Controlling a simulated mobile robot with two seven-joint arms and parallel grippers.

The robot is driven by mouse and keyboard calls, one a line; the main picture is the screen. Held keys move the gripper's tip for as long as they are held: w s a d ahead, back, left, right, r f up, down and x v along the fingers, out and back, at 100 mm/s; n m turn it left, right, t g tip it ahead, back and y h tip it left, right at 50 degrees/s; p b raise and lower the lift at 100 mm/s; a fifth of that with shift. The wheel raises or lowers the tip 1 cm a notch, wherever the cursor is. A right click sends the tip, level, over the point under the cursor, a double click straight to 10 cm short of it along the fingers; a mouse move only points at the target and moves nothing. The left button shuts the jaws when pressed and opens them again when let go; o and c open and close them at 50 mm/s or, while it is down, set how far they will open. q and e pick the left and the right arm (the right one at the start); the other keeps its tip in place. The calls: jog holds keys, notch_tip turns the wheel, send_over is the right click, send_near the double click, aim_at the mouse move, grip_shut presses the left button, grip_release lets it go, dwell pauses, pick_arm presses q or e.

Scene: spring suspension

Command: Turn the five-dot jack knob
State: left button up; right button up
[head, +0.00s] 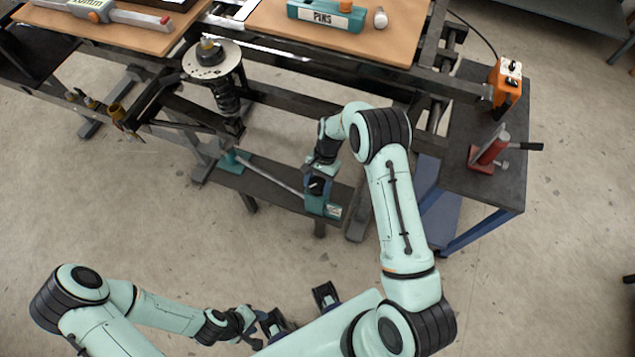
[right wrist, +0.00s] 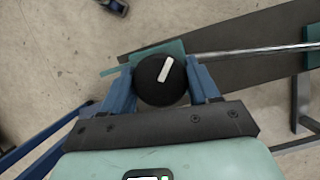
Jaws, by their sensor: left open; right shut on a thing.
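A round black knob (right wrist: 161,80) with a white pointer line fills the middle of the right wrist view; the pointer leans slightly right of upright. My right gripper (right wrist: 163,88) is shut on the knob, with one blue finger on each side. In the head view my right gripper (head: 318,172) reaches down to the teal jack body (head: 325,206) at the right end of a low dark beam. A small pale label (head: 335,211) is on that body, too small to read for dots. My left gripper (head: 268,322) is open, low in the head view, away from the jack.
A metal rod (head: 272,176) runs along the dark beam (head: 240,180) to a teal block on the left. A spring strut (head: 226,92) stands above it. A dark cart (head: 485,125) at right carries a red jack (head: 490,152) and an orange box (head: 505,88).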

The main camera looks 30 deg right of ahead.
jog(key=n, duration=0.2)
jog(key=n+g+h, duration=0.1)
jog(key=n, duration=0.1)
jog(key=shift+n+h, duration=0.3)
jog(key=shift+n, duration=0.1)
jog(key=n+h+b, duration=0.1)
jog(key=n, duration=0.3)
jog(key=shift+g, duration=0.4)
jog(key=shift+n+h, duration=0.3)
jog(key=o, duration=1)
jog(key=p+v, duration=0.1)
jog(key=v, duration=1.2)
jog(key=shift+w+r, duration=0.15)
jog(key=shift+w, duration=0.05)
